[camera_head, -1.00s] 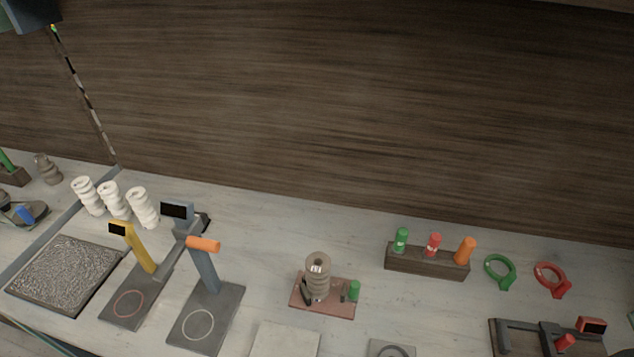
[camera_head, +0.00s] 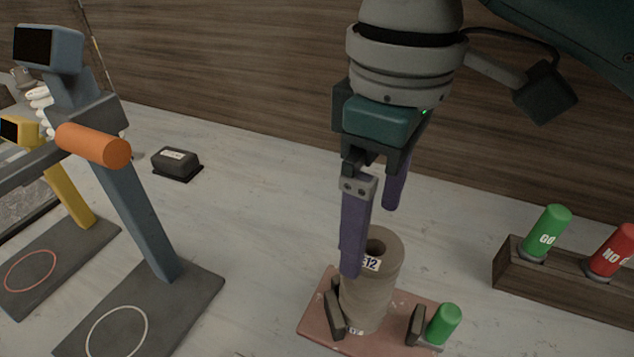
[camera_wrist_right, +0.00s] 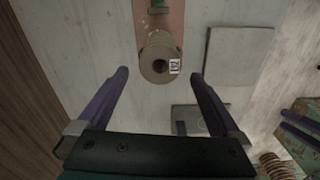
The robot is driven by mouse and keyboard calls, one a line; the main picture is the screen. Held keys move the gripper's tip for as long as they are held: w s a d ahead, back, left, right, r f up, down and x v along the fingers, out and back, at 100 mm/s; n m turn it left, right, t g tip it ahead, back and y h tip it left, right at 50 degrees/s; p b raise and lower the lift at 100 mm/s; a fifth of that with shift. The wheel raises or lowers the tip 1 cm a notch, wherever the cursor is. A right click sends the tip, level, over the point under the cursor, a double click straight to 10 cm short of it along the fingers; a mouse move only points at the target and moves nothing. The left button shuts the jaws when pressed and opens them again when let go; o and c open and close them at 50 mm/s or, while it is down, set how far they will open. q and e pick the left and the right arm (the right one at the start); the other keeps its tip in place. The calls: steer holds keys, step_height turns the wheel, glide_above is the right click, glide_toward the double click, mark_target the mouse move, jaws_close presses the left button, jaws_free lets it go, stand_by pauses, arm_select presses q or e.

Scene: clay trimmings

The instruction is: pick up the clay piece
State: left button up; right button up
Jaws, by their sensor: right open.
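The clay piece (camera_head: 371,300) is a grey-brown ribbed cylinder with a hole in its top and a small label. It stands upright on a reddish board (camera_head: 318,328) between dark blocks, next to a green peg. My right gripper (camera_head: 371,241) is open, with purple fingers pointing down at the clay piece's top; one finger overlaps its near left side in the head view. In the right wrist view the clay piece (camera_wrist_right: 154,66) shows end-on between the open fingertips (camera_wrist_right: 160,74). I cannot tell whether a finger touches it. My left gripper is out of view.
A blue stand (camera_head: 140,215) with an orange handle and a yellow stand (camera_head: 68,197) are at left. A small black box (camera_head: 177,163) lies behind. A wooden block (camera_head: 540,285) with green and red pegs stands at right. A pale slab (camera_wrist_right: 236,52) shows in the wrist view.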

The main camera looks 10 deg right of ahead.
mark_target(371, 246)
step_height(371, 246, down, 4)
steer(key=shift+s+f, duration=0.15)
steer(key=shift+f, duration=0.05)
step_height(371, 246, down, 5)
steer(key=shift+d+f+b, duration=0.15)
steer(key=shift+b, duration=0.3)
steer(key=shift+c, duration=0.2)
jaws_close()
stand_by(0.5)
